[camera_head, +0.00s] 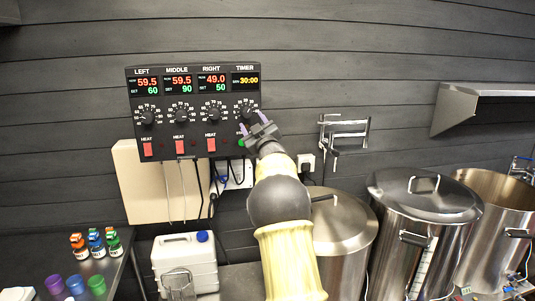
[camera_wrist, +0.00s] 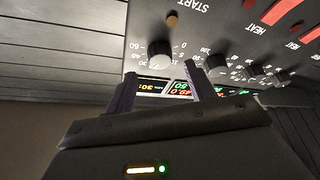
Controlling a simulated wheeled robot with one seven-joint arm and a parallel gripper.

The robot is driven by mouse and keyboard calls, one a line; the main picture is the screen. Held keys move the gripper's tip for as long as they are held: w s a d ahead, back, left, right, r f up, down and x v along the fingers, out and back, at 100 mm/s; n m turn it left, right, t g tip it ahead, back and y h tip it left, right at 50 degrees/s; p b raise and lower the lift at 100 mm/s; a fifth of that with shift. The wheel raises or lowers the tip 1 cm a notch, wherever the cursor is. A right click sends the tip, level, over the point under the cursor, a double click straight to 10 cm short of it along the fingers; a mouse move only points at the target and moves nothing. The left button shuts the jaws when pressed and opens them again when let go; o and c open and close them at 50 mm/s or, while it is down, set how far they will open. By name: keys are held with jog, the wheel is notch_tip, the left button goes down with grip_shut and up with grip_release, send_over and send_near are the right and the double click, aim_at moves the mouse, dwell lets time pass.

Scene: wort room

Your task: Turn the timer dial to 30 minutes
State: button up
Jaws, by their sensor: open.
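The timer dial (camera_head: 248,111) is a round black knob under the TIMER display (camera_head: 245,80) at the panel's right end. The display reads 30:00. In the wrist view the dial (camera_wrist: 159,54) shows a pale face, with scale numbers around it; its exact pointer setting is hard to read. My gripper (camera_head: 252,120) is open and empty, just below the dial in the head view. In the wrist view its two dark purple fingers (camera_wrist: 160,72) stand apart on either side of the dial's lower edge in the picture. I see no clear contact.
The black control panel (camera_head: 192,128) carries three other dials and red HEAT switches (camera_head: 179,146). Below stand a white canister (camera_head: 184,265) and small bottles (camera_head: 96,243) at left. Steel kettles (camera_head: 425,230) stand at right. The wall right of the panel is largely clear.

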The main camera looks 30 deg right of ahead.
jog(key=b+v, duration=0.6)
jog(key=v, duration=0.6)
jog(key=shift+s, duration=0.4)
jog(key=shift+a+f, duration=0.1)
jog(key=shift+f, duration=0.05)
jog(key=s+a+f+m+g, duration=0.2)
jog(key=s+a+f+g, duration=0.1)
jog(key=f, duration=0.4)
jog(key=s+a+f+m+g, duration=0.2)
jog(key=a+f+g, duration=0.15)
jog(key=f, duration=0.35)
jog(key=s+a+f+m+g, duration=0.1)
jog(key=s+a+f+g, duration=0.25)
jog(key=f, duration=0.35)
jog(key=s+a+f+g, duration=0.4)
jog(key=s+a+f, duration=0.2)
jog(key=s, duration=0.5)
jog(key=s+a+f+g+y, duration=0.1)
jog(key=s+a+f+g, duration=0.4)
jog(key=s+f, duration=0.3)
jog(key=s+a, duration=0.1)
jog(key=s, duration=0.2)
jog(key=shift+s+a+m+y, duration=0.2)
jog(key=shift+s+m+y, duration=0.1)
jog(key=shift+s, duration=0.1)
